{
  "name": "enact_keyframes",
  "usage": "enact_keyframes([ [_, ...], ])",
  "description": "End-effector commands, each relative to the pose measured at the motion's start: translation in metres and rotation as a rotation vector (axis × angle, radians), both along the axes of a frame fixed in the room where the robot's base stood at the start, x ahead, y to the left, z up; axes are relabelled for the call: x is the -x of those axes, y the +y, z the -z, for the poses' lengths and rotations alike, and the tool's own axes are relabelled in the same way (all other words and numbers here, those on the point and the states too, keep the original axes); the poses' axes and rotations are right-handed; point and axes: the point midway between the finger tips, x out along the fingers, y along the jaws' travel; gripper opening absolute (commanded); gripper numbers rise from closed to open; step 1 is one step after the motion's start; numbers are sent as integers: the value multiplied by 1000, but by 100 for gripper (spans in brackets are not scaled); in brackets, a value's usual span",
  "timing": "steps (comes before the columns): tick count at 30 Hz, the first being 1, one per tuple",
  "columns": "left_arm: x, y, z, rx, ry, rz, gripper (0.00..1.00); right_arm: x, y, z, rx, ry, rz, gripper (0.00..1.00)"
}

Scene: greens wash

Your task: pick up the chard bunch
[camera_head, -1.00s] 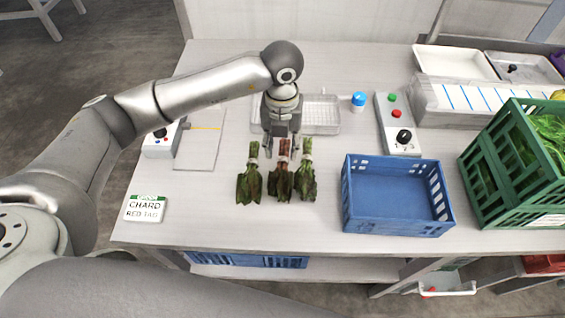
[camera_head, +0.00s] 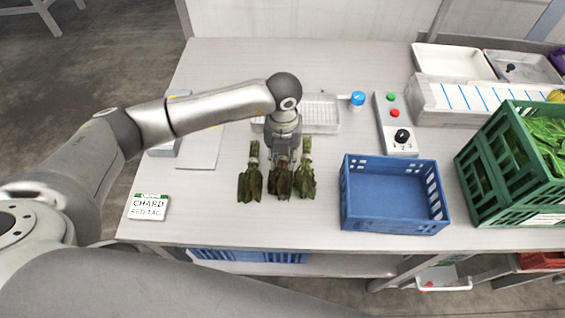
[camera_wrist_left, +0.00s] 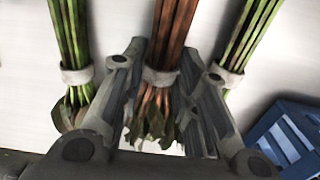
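Three leafy bunches lie side by side on the table. The middle bunch (camera_head: 281,184) has red stems, which show clearly in the wrist view (camera_wrist_left: 172,35), with a pale band around them. The left bunch (camera_head: 250,184) and right bunch (camera_head: 306,181) have green stems. My left gripper (camera_head: 283,158) is over the middle bunch and hides its stems in the head view. In the wrist view its open fingers (camera_wrist_left: 161,62) stand on either side of the middle bunch near the band. My right gripper is not in view.
A sign (camera_head: 148,207) reads "CHARD RED TAG". An empty blue crate (camera_head: 394,222) stands right of the bunches. A green crate (camera_head: 509,190) with greens is farther right. A control box (camera_head: 395,125) and a blue-capped container (camera_head: 357,99) stand behind.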

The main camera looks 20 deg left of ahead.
Motion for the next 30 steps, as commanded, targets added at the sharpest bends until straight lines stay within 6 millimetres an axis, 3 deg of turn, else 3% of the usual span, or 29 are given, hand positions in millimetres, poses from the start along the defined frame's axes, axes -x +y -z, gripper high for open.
enact_keyframes([
  [13, -1, 0, -6, 1, -2, -1, 3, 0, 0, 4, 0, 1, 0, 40],
  [20, 1, -1, -32, 2, -5, 3, 3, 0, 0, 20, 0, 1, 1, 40],
  [30, 59, -25, -94, 2, -4, 8, 3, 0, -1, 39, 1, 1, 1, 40],
])
